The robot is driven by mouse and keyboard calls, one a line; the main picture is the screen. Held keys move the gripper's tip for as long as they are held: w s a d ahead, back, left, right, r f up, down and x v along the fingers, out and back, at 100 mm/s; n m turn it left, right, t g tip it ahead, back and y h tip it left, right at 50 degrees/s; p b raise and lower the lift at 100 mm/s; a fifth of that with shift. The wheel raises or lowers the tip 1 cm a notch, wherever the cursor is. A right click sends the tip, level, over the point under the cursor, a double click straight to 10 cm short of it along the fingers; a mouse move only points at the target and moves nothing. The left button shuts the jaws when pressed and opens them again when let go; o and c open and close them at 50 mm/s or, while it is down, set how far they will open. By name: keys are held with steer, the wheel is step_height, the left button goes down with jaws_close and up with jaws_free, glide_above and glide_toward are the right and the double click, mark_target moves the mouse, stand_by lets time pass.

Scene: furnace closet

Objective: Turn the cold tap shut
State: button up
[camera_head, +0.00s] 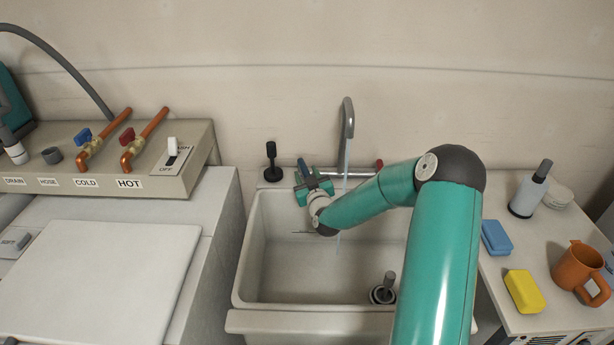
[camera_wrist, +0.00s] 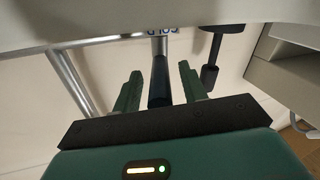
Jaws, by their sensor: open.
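The sink faucet has a tall chrome spout (camera_head: 347,115) with a thin stream of water falling from it into the sink (camera_head: 242,255). Its cold tap lever, dark blue, shows at the left end in the head view (camera_head: 302,163); a red lever (camera_head: 379,164) is at the right end. My gripper (camera_head: 310,177) is open at the blue lever, over the back left of the basin. In the wrist view, the dark blue lever (camera_wrist: 160,82) stands between my two green fingers, with gaps on both sides. Contact cannot be made out.
A black knobbed post (camera_head: 271,160) stands left of the faucet; it also shows in the wrist view (camera_wrist: 210,60). A box (camera_head: 190,145) with labelled blue and red valves is farther left. A right counter holds sponges (camera_head: 524,290), a mug (camera_head: 578,270) and a bottle (camera_head: 529,190).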

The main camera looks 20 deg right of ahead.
jaws_close()
steer(key=shift+w+a+m+h, duration=0.1)
steer(key=shift+a+m+h, duration=0.6)
steer(key=shift+h, duration=0.3)
steer(key=shift+w+a+m+g+h, duration=0.1)
steer(key=shift+a+m+g+h, duration=0.2)
steer(key=shift+m+h, duration=0.4)
steer(key=shift+w+a+m+g+h, duration=0.1)
steer(key=shift+m+g+h, duration=0.3)
steer(key=shift+h, duration=0.5)
steer(key=shift+d, duration=0.1)
jaws_free()
